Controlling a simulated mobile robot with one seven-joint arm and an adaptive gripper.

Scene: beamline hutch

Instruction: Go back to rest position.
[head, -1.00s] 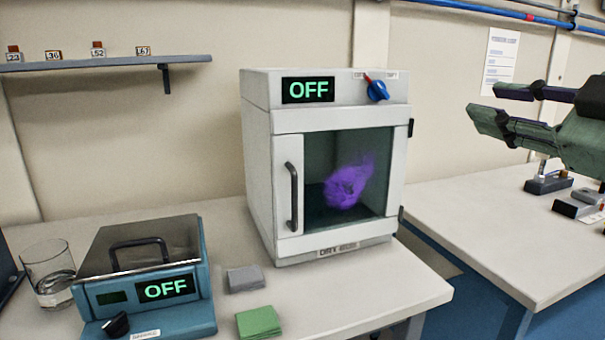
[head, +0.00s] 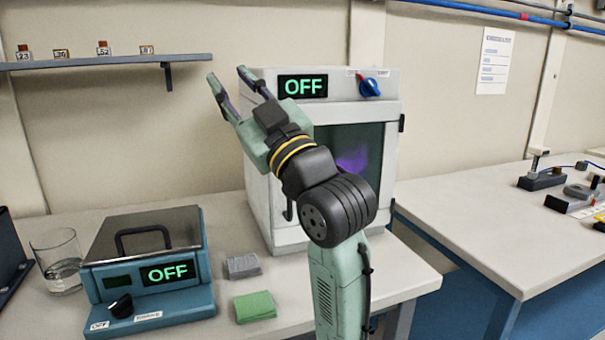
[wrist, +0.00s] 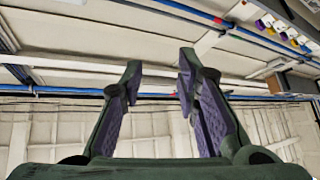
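My gripper (head: 232,92) is raised in front of the upper left of the white oven-like cabinet, with its fingers pointing up and left. The two fingers are apart with nothing between them. In the wrist view my gripper (wrist: 157,85) is also open and empty, facing the wall and ceiling. My arm hides much of the cabinet (head: 262,195), whose display reads OFF. A purple glow (head: 352,162) shows through its window.
A blue hotplate-like device (head: 150,285) reading OFF stands at left, beside a glass beaker (head: 58,262). A grey cloth (head: 243,265) and green cloth (head: 255,306) lie near it. A shelf (head: 105,62) holds small labelled vials. The right bench (head: 470,225) has free room.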

